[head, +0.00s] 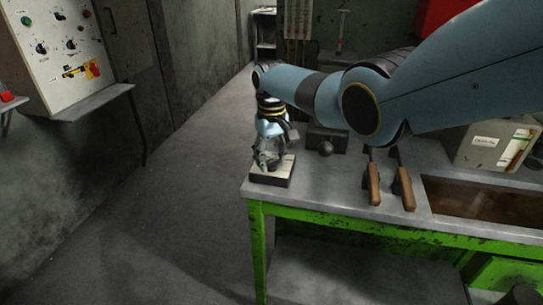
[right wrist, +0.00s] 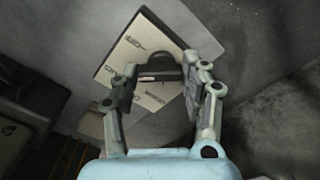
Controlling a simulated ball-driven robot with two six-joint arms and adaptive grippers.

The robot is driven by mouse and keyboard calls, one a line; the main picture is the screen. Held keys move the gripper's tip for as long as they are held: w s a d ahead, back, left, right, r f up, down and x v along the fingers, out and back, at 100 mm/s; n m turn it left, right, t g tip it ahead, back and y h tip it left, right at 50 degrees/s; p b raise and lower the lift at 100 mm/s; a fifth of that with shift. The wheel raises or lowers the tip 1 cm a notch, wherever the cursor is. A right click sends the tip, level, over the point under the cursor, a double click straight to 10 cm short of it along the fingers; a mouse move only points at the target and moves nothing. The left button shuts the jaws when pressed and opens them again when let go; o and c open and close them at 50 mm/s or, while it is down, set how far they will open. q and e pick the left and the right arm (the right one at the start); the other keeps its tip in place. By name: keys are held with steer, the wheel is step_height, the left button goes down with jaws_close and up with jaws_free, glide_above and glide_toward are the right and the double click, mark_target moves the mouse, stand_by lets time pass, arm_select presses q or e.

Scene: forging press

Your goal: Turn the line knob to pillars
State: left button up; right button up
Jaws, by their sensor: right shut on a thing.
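A small box with a pale face plate (head: 284,172) stands at the near left corner of the bench. My right gripper (head: 268,160) reaches down over it from above. The head view hides most of the knob behind the fingers. Which mark the knob points at cannot be told. My left gripper is not in view.
The grey bench top (head: 330,190) on a green frame (head: 340,225) carries two wooden-handled tools (head: 374,185), a dark block with a round ball (head: 325,148) and a pale box (head: 490,142). A control cabinet (head: 62,50) hangs on the left wall. The floor left of the bench is clear.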

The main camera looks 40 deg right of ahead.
mark_target(271, 160)
steer(key=shift+w, duration=0.1)
stand_by(0.4)
steer(key=o, duration=1.2)
steer(key=shift+c, duration=0.2)
step_height(271, 160, up, 12)
